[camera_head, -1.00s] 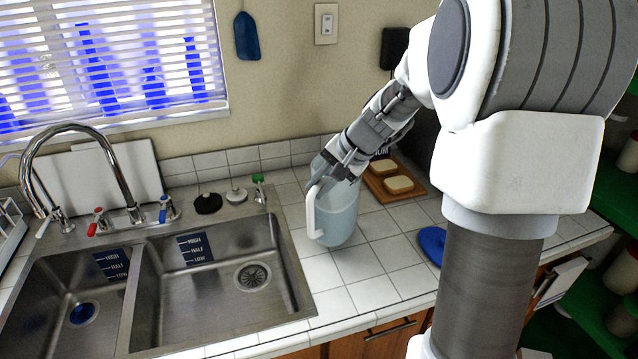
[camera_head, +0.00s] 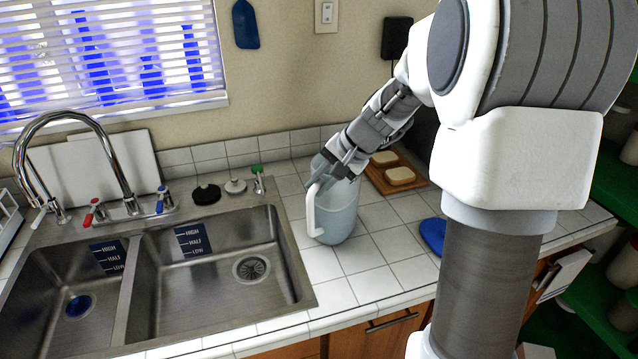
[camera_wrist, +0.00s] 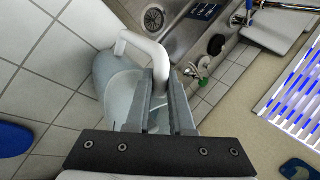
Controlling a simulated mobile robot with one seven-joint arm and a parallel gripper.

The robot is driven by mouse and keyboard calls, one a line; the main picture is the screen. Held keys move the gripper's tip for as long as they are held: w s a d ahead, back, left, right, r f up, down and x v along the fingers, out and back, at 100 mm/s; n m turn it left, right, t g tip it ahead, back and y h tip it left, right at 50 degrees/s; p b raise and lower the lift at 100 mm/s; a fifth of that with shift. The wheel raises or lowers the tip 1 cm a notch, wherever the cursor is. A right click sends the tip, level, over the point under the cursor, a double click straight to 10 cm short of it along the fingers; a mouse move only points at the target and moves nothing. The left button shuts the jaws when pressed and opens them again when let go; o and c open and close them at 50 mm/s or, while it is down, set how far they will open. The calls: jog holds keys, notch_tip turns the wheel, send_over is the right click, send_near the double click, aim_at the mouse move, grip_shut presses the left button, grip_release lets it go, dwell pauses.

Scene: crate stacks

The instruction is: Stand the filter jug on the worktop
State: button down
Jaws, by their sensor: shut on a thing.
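The filter jug (camera_head: 338,215) is pale blue-grey with a white handle and is upright at the tiled worktop (camera_head: 378,250), right of the sink. Whether its base touches the tiles I cannot tell for sure. My gripper (camera_head: 330,172) is at the top of the jug, shut on its handle. In the wrist view my gripper (camera_wrist: 162,108) has the white handle (camera_wrist: 150,50) between its two fingers. The jug's body (camera_wrist: 115,80) lies behind and left of the fingers, and its lower part is partly hidden there.
A double steel sink (camera_head: 215,265) with a tall tap (camera_head: 75,125) is at left. A wooden board (camera_head: 400,182) with bread slices lies behind the jug at right. A blue round item (camera_head: 433,235) lies at right. Tiles in front of the jug are clear.

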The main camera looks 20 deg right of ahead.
jog(key=shift+f, duration=0.15)
jog(key=c, duration=0.7)
grip_release()
jog(key=shift+f, duration=0.1)
jog(key=v, duration=1.7)
jog(key=shift+r+p, duration=0.25)
jog(key=shift+p, duration=0.1)
jog(key=shift+s+d, duration=0.1)
